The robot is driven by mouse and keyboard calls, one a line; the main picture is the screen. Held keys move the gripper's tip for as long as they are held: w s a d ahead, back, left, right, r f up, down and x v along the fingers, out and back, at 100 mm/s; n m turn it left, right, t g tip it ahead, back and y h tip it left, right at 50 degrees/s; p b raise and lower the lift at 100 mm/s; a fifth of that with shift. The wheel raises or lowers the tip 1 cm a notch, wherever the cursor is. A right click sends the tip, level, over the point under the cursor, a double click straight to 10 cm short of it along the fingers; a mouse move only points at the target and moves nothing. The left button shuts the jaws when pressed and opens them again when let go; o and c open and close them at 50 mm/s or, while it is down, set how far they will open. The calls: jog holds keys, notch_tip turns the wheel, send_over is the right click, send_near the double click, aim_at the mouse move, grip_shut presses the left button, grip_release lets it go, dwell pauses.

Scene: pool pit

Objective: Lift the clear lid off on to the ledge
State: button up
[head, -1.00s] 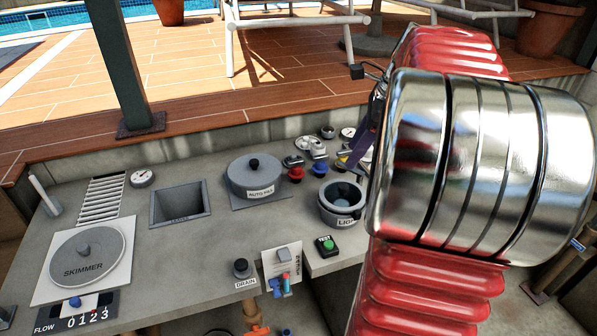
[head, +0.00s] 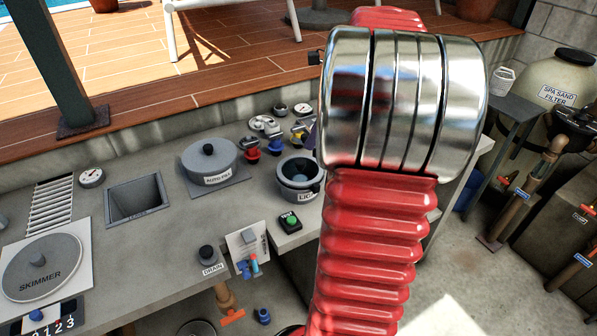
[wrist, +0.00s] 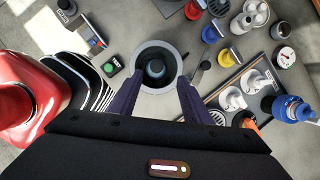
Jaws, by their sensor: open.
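A round grey pot (head: 313,194), its label partly readable as "LIG", stands on the grey bench, partly beside my arm. It also shows in the wrist view as a pale ring (wrist: 142,53) around a dark inside, with a blue-grey knob (wrist: 155,68) in the middle. I cannot make out a clear lid separately from the pot's mouth. My gripper (wrist: 160,83) is open, with its purple fingers apart at the near left and right sides of the ring in the wrist view. Contact cannot be told. In the head view my arm hides most of the gripper.
The wooden deck (head: 150,92) lies above a concrete wall behind the bench. A green button box (head: 290,222) is in front of the pot, and a lidded auto-fill pot (head: 210,163) is to its left. Coloured valves (head: 262,143) crowd behind it. A spa sand filter (head: 555,90) stands far right.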

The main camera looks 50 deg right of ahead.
aim_at(300, 161)
jog(key=shift+x, duration=2)
jog(key=shift+s+x, duration=0.15)
jog(key=shift+x, duration=1.15)
jog(key=shift+s+x, duration=0.1)
jog(key=shift+x, duration=1.2)
jog(key=shift+a, duration=0.2)
grip_shut()
